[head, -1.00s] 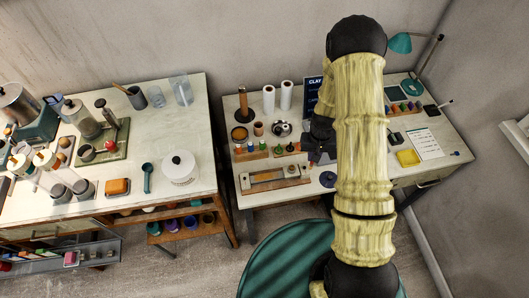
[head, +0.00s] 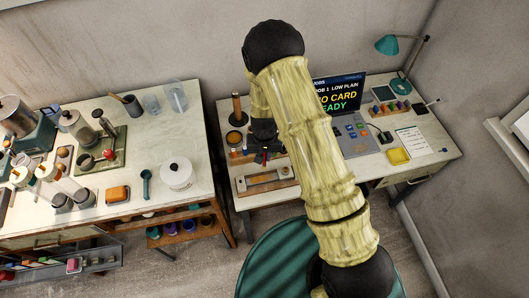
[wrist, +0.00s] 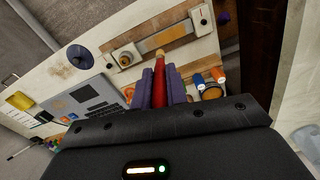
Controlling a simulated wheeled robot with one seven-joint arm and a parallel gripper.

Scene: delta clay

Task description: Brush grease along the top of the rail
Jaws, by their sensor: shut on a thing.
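The rail is a pale metal strip on a wooden board (head: 245,184) near the front left edge of the right table. In the wrist view the rail (wrist: 170,38) runs across the top of the picture, with a block at each end. My gripper (wrist: 160,78) is shut on a red-handled brush (wrist: 160,72), whose tan tip points toward the rail. I cannot tell whether the tip touches it. In the head view my gripper (head: 263,150) is behind the rail, partly hidden by my arm. A round dish of amber stuff (head: 234,138) stands behind the rail's left part.
A laptop (head: 340,95) stands behind my arm. A dark upright cylinder (head: 237,108) stands at the back left. Small bottles (wrist: 198,80) are close to my fingers in the wrist view. A yellow pad (head: 398,156) lies to the right. A left table (head: 130,175) holds jars and a white pot.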

